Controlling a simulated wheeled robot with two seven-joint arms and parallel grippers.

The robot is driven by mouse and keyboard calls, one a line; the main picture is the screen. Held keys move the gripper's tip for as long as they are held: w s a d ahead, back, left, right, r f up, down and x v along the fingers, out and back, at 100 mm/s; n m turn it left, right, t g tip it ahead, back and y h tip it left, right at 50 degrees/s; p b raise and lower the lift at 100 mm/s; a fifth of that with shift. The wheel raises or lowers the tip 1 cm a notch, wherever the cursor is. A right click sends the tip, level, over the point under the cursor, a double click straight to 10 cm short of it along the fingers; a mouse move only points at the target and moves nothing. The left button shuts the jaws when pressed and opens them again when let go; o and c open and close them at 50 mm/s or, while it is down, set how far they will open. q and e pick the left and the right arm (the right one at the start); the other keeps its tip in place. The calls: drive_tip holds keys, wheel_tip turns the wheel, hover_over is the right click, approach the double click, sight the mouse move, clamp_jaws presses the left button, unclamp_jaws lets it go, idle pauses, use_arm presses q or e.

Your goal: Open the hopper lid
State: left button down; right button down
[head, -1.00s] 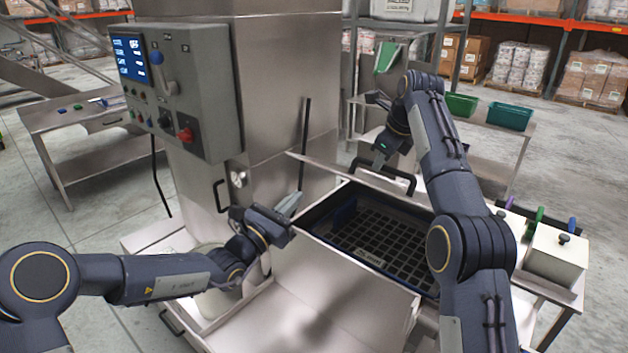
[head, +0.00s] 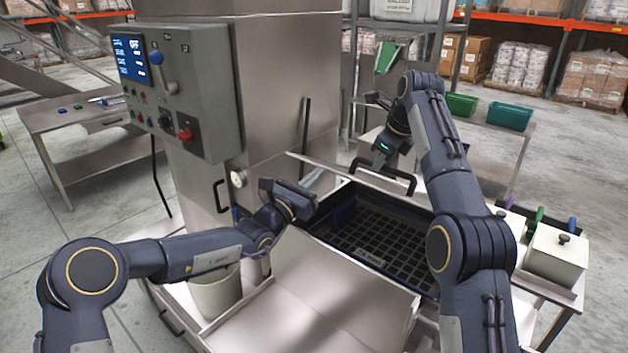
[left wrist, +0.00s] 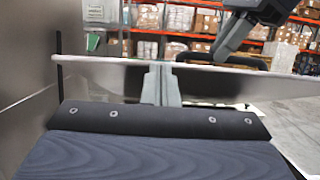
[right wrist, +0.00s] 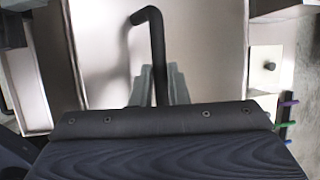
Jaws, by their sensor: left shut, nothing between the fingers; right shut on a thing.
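The hopper lid (head: 335,167) is raised off the hopper (head: 345,262), whose dark opening and grid (head: 385,238) are uncovered. Its exact tilt is hard to tell. The black lid handle (head: 409,182) is on its far side; it also shows in the right wrist view (right wrist: 152,35). My right gripper (head: 374,168) is shut on this handle. My left gripper (head: 322,180) is shut and empty, near the lid's left part above the opening. In the left wrist view its closed fingers (left wrist: 160,84) point at the lid's near face (left wrist: 100,82); contact cannot be told.
A steel column with a control box (head: 185,85) stands left of the hopper. A white bucket (head: 216,292) sits below my left arm. A side table with a white lidded bin (head: 556,255) is at right. Green bins (head: 510,115) stand on a table behind.

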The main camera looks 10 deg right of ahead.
drive_tip(key=shift+w+d+f, duration=0.1)
drive_tip(key=shift+d+f, duration=0.25)
drive_tip(key=shift+f, duration=0.05)
use_arm(q)
drive_tip(key=shift+w+d+r, duration=0.15)
drive_tip(key=shift+w+r, duration=0.05)
drive_tip(key=shift+r, duration=0.35)
drive_tip(key=shift+w+d+r, duration=0.1)
drive_tip(key=shift+w+r, duration=0.1)
drive_tip(key=shift+r, duration=0.35)
use_arm(e)
drive_tip(key=shift+a+f, duration=0.1)
drive_tip(key=shift+a, duration=0.05)
drive_tip(key=c, duration=1.8)
unclamp_jaws()
drive_tip(key=shift+c, duration=0.2)
drive_tip(key=o, duration=0.4)
drive_tip(key=shift+d, duration=0.2)
use_arm(q)
drive_tip(key=shift+w+d+f, duration=0.1)
drive_tip(key=shift+d+f, duration=0.15)
drive_tip(key=shift+f, duration=0.05)
use_arm(e)
drive_tip(key=shift+o, duration=0.2)
drive_tip(key=shift+a, duration=0.15)
drive_tip(key=shift+r, duration=0.2)
